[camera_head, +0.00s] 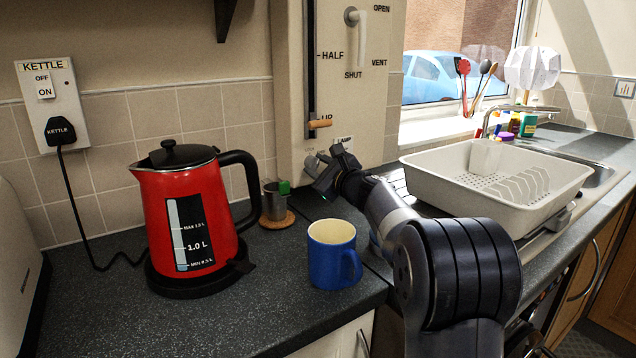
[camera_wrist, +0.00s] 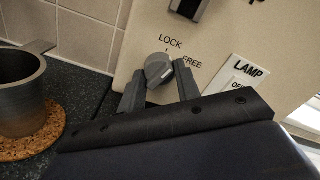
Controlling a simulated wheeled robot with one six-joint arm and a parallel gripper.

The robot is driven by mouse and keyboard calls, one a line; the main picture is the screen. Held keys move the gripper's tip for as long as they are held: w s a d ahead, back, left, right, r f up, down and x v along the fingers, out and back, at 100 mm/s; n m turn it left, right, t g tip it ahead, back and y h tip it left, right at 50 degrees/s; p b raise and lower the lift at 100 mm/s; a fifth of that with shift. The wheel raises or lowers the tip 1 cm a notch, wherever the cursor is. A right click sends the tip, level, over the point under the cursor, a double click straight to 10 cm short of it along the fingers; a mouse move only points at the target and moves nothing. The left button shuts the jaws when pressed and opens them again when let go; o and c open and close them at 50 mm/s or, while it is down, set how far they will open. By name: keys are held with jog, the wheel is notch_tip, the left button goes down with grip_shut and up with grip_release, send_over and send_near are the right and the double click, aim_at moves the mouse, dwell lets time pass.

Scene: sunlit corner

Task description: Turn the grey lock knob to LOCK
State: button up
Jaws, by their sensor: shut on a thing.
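The grey lock knob (camera_wrist: 157,68) sits on the lower part of a cream panel (camera_wrist: 222,38) in the wrist view. The word LOCK is printed above the knob and FREE to its right. My gripper (camera_wrist: 160,75) has one dark finger on each side of the knob and is shut on it. I cannot tell for sure which word the knob points to. In the head view my gripper (camera_head: 322,174) reaches the foot of the panel, and the knob is mostly hidden there.
A metal cup (camera_head: 274,203) on a cork coaster (camera_head: 283,223) stands just left of my gripper. A blue mug (camera_head: 331,262) and a red kettle (camera_head: 187,210) stand nearer on the counter. A white dish rack (camera_head: 435,178) is to the right.

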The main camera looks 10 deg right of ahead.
jog(key=shift+n+b, duration=1.85)
jog(key=shift+n, duration=0.15)
jog(key=o, duration=1)
jog(key=shift+c, duration=0.2)
jog(key=b+v, duration=0.1)
jog(key=v, duration=0.9)
jog(key=shift+s+d, duration=0.15)
jog(key=shift+s, duration=0.2)
jog(key=shift+w, duration=0.1)
